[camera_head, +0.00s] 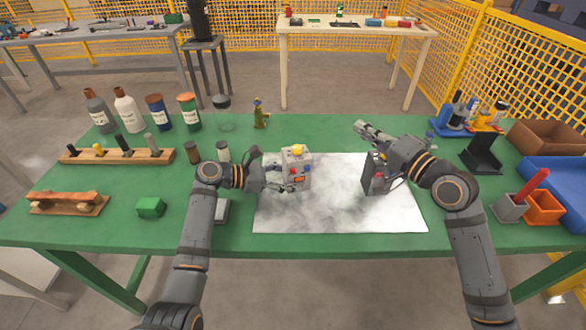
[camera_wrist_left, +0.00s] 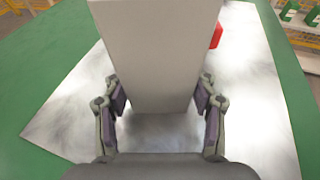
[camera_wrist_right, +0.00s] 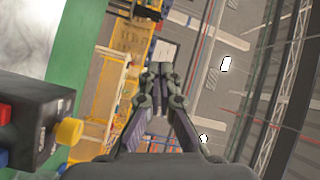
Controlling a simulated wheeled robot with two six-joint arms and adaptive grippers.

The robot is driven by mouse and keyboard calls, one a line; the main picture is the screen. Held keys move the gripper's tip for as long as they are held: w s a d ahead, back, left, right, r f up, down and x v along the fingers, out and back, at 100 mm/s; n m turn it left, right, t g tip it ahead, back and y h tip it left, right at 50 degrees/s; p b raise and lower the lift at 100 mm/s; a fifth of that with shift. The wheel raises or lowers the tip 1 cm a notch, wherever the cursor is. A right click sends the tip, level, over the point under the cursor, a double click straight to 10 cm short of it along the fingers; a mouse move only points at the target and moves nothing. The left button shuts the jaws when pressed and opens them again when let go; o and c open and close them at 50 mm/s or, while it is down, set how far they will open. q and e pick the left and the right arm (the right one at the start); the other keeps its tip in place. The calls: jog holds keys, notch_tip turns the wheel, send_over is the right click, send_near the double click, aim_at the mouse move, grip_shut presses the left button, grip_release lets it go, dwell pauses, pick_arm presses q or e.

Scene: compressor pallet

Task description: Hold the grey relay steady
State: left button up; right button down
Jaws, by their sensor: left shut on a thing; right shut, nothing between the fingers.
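The grey relay (camera_head: 299,176) is a light grey box with a yellow top button and red and blue parts on its front. It stands upright at the left part of the shiny mat (camera_head: 325,215). My left gripper (camera_head: 279,179) is shut on it from the left. In the left wrist view my left gripper's fingers (camera_wrist_left: 160,104) lie on both sides of the grey relay (camera_wrist_left: 153,50). My right gripper (camera_head: 364,130) is shut and empty, raised above the far right of the mat. It also shows shut in the right wrist view (camera_wrist_right: 160,78).
A dark box (camera_head: 371,176) with red and blue parts stands on the mat below my right gripper. Bottles and a wooden rack (camera_head: 118,157) stand at the left. Bins (camera_head: 545,207) and a tool holder stand at the right. The mat between the boxes is clear.

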jog(key=s+a+f+m+g+y, duration=0.1)
jog(key=s+a+f+m+g, duration=0.1)
jog(key=s+f, duration=0.1)
jog(key=s+a+f+m+g+y, duration=0.2)
jog(key=s+a+f, duration=0.1)
jog(key=s+f, duration=0.1)
jog(key=s+a+f+m+g+y, duration=0.1)
jog(key=s+a+f+m+g, duration=0.1)
jog(key=s, duration=0.4)
jog(key=shift+a+f+m+y, duration=0.2)
jog(key=shift+a+f, duration=0.15)
jog(key=shift+f, duration=0.2)
jog(key=shift+a+f+m+y, duration=0.1)
jog(key=shift+a+f+y, duration=0.1)
jog(key=shift+a+f, duration=0.25)
send_near(297, 170)
jog(key=shift+s+x, duration=0.15)
jog(key=shift+x, duration=0.9)
jog(key=shift+s+x, duration=0.15)
jog(key=shift+x, duration=0.95)
jog(key=shift+a, duration=0.15)
jog(key=shift+w+a, duration=0.15)
jog(key=shift+w, duration=0.4)
jog(key=shift+s, duration=0.55)
